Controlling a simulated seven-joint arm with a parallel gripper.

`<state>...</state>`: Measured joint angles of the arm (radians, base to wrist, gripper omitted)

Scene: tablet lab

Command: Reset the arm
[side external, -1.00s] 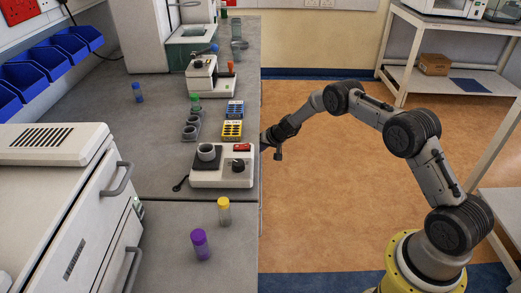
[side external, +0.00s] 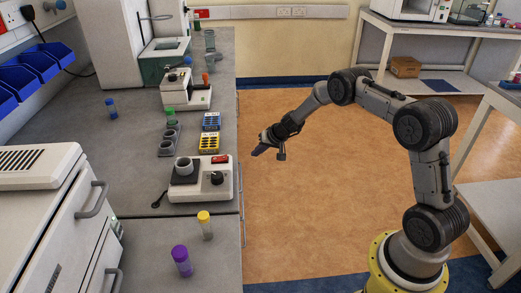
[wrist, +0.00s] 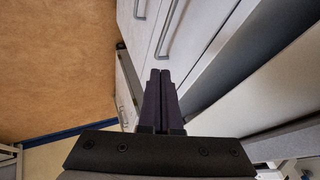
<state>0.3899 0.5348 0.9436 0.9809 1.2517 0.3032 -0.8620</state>
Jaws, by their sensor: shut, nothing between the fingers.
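My gripper (side external: 257,151) hangs over the floor just off the right edge of the bench in the side external view, apart from everything on it. Its two dark fingers lie together with nothing between them in the wrist view (wrist: 160,72). The fingers point toward the bench, and in the wrist view pale cabinet fronts with metal handles (wrist: 170,35) show beyond them.
The bench (side external: 218,267) carries a white device with a grey cup (side external: 200,190), yellow and blue racks (side external: 210,142), purple-capped (side external: 181,262) and yellow-capped vials (side external: 205,225), and a second device (side external: 185,95). The orange floor (side external: 330,200) around my arm is clear.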

